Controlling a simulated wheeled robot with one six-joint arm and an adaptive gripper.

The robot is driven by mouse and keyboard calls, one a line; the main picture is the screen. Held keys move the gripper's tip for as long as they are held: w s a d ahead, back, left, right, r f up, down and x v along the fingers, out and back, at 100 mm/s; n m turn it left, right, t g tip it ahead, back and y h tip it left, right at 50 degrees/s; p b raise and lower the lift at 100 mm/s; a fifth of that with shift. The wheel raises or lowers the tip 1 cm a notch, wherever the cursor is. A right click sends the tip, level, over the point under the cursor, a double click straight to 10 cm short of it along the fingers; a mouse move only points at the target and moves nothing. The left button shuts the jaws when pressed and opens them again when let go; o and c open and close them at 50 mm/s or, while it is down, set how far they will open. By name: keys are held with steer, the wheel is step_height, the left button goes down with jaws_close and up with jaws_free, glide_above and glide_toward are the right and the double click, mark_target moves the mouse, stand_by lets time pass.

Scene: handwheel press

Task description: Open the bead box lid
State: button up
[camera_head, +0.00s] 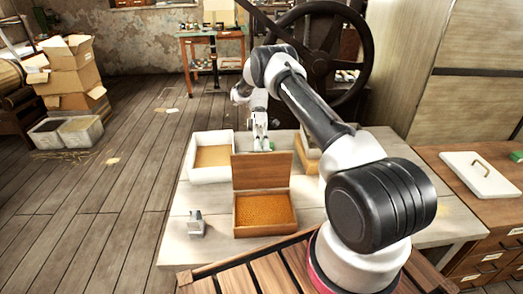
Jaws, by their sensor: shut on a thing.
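The bead box (239,217) is a brown wooden box on the pale worktable, filled with orange-gold beads (266,209). Its wooden lid (261,172) stands up at the box's back edge, open. My gripper (264,149) is at the lid's top edge, with its fingers shut on the lid there. The fingertips are small in this view and partly hidden by the lid. A small green thing (270,145) shows close beside the fingers.
A white tray (190,170) with a tan inside stands left of the lid. A small grey metal piece (196,224) lies at the front left. Another box (307,152) is partly behind my arm. A large dark handwheel (362,55) stands behind. A white lid-like panel (480,176) lies on the right-hand bench.

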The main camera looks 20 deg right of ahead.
step_height(320, 180, up, 9)
steer(key=shift+r, duration=0.15)
steer(key=shift+c, duration=0.2)
